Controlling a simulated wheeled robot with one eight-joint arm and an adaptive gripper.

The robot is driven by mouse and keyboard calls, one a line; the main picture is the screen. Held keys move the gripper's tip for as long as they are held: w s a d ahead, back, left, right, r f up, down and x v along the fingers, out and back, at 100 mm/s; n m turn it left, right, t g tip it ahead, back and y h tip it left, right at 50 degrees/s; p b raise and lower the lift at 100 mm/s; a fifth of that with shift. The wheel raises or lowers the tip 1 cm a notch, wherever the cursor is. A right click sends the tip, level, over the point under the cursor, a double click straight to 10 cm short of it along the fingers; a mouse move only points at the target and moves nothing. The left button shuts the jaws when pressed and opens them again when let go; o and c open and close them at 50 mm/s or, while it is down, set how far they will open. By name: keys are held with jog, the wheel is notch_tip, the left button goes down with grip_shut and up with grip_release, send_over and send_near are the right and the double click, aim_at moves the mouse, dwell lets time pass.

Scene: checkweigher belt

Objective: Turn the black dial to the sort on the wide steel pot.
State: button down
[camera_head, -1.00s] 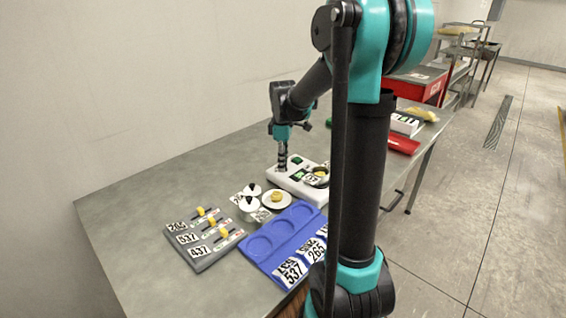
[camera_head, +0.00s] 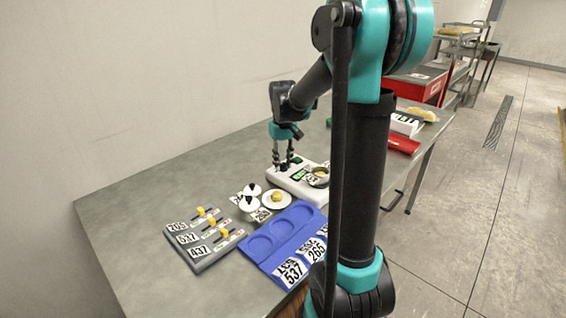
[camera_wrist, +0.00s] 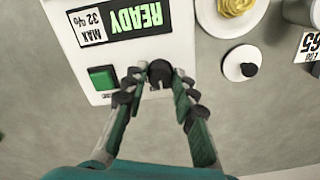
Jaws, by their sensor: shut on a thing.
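The black dial (camera_wrist: 160,70) is on the front of the white checkweigher (camera_wrist: 120,60), beside its green button (camera_wrist: 102,78). My gripper (camera_wrist: 158,82) points at the checkweigher with one finger on each side of the dial, shut on it. The head view also shows my gripper (camera_head: 283,167) at the near left end of the checkweigher (camera_head: 304,193); the dial is hidden there. A round steel pot (camera_head: 318,182) with a number label sits on the checkweigher. The display (camera_wrist: 122,20) reads READY and MAX 32 %, upside down in the wrist view.
A blue tray (camera_head: 262,262) with number cards and a grey board (camera_head: 205,262) with yellow sliders lie nearer. Red items stand at the far right. The table's left is bare.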

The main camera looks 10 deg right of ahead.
aim_at(283, 164)
jog(key=shift+m, duration=2.3)
jog(key=c, duration=1.2)
grip_release()
notch_tip(283, 164, up, 12)
